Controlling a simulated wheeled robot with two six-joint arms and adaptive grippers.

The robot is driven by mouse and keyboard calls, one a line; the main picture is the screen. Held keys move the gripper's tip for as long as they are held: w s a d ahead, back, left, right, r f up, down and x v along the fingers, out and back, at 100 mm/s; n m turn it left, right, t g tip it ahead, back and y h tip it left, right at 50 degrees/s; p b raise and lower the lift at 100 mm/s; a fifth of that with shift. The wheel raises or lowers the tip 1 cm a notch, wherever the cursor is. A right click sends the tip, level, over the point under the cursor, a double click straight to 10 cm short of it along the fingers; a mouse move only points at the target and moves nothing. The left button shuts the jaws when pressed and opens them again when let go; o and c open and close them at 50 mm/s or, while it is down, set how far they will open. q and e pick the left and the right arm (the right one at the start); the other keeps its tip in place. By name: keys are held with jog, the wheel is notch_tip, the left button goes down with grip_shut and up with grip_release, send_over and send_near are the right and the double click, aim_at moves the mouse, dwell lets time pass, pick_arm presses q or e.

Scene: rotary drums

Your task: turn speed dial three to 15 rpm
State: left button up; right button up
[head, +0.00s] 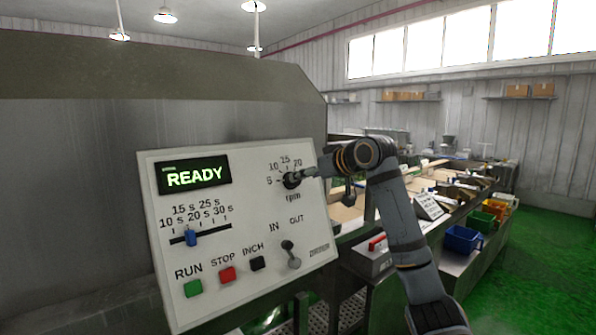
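The speed dial (290,182) is a small dark knob on the right part of the white control panel (250,245), above the word "rpm". Marks 5, 10, 15 and 20 show around it; the arm may hide more at its right. My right gripper (299,178) is at the dial, reaching in from the right and overlapping it. Whether its fingers are closed on the knob is too small to tell. The dial's pointer cannot be made out. My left gripper is out of view.
The panel also has a lit READY display (194,175), a blue slider (191,237), green (193,288), red (227,274) and black (257,263) buttons, and an IN/OUT lever (290,253) below the dial. A cluttered bench (455,215) stands at right.

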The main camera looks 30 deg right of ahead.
aim_at(298, 184)
jog(key=p+x, duration=0.1)
jog(key=x, duration=0.4)
jog(key=shift+w, duration=0.1)
jog(key=shift+d+p, duration=0.1)
jog(key=shift+p, duration=0.2)
jog(key=shift+s, duration=0.2)
jog(key=shift+c, duration=1.2)
jog(key=shift+w, duration=0.15)
jog(key=c, duration=0.9)
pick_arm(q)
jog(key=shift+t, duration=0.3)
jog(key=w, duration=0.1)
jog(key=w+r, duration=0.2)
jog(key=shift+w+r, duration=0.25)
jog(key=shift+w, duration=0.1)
